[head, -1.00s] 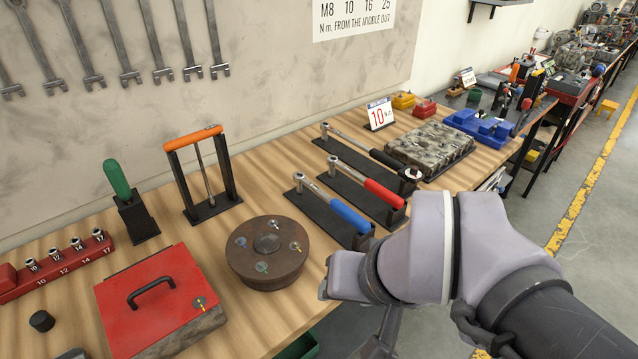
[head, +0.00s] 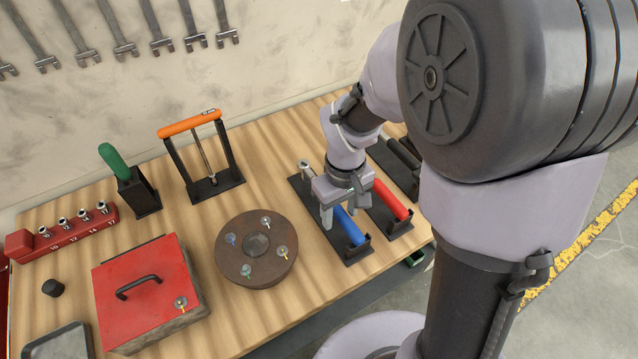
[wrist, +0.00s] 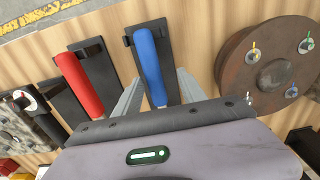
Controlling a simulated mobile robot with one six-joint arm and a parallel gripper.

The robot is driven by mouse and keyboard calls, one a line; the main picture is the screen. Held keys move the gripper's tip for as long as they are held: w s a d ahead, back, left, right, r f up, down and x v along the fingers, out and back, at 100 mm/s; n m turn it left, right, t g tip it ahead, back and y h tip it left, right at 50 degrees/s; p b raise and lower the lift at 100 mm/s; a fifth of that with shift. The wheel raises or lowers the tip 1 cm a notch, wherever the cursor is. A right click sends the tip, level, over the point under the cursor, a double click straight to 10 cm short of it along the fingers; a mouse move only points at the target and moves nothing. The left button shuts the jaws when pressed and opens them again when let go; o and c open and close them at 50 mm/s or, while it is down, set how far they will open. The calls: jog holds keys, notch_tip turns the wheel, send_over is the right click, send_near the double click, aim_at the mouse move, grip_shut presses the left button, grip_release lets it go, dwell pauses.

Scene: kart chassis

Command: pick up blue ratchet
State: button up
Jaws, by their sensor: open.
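The blue ratchet (head: 349,226) lies on a black stand on the workbench. Its silver head shows at the far end in the head view, and its blue handle (wrist: 148,62) points away from my gripper in the wrist view. My gripper (head: 341,212) is open above the ratchet. In the wrist view the two fingers of my gripper (wrist: 155,98) stand on either side of the handle. The gripper body hides the ratchet's middle and head there. I cannot tell how far the fingertips are above the stand.
The red-handled ratchet (head: 391,199) lies on its stand close to the right. A round brown hub (head: 231,262) sits to the left. A red box (head: 143,290), an orange-handled frame (head: 203,160) and a green-handled tool (head: 122,170) stand further left. Bare wood lies between hub and stand.

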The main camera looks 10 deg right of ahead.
aim_at(340, 229)
jog(key=f+b, duration=0.1)
jog(key=f, duration=0.2)
jog(key=f+b, duration=0.1)
jog(key=f, duration=0.1)
jog(key=shift+w+d+f+b, duration=0.2)
jog(key=shift+w+d+b, duration=0.15)
jog(key=shift+w, duration=0.05)
jog(key=shift+r, duration=0.2)
jog(key=shift+c, duration=0.5)
grip_shut()
